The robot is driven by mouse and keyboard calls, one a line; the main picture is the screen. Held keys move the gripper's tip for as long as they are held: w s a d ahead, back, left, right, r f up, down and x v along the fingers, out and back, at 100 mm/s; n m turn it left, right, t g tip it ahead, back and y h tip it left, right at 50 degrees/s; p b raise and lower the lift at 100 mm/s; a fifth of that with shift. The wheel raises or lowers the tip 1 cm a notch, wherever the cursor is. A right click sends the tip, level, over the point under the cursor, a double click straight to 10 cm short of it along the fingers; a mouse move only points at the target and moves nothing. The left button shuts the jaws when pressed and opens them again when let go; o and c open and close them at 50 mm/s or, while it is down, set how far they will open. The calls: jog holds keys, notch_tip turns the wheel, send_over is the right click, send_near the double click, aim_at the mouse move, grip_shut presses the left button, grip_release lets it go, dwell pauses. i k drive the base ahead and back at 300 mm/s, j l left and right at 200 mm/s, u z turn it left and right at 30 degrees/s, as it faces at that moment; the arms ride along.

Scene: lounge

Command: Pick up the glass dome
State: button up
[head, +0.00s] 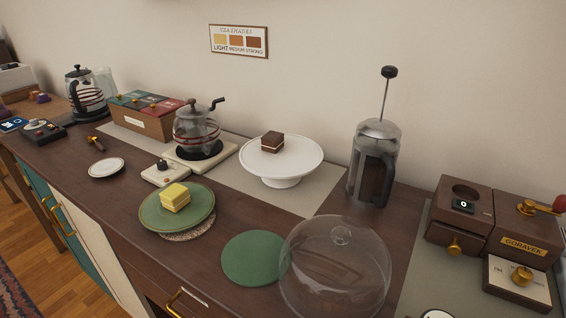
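The glass dome (335,270) is clear, with a small round knob (340,236) on top. It stands upright on the dark wooden counter at the front, partly overlapping the round green mat (250,258) in the picture. Its lower edge is cut by the bottom of the head view. A white cake stand (283,176) with a dark layered cake piece (272,142) on it stands behind, uncovered. My gripper is not in the head view.
A French press (374,165) with a raised plunger stands behind the dome. A wooden grinder unit (500,225) is at right. A green plate (150,214) with yellow cake (175,196) is left. Kettles and a tea box (145,125) stand further left.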

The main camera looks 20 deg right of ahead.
aim_at(331, 266)
jog(key=j+z, duration=0.2)
jog(key=z, duration=0.25)
jog(key=j+z, duration=0.15)
jog(key=z, duration=0.25)
jog(key=k+j+z, duration=0.1)
jog(key=z, duration=0.35)
jog(key=k+j+z, duration=0.5)
jog(key=k+j, duration=0.55)
jog(key=i, duration=0.9)
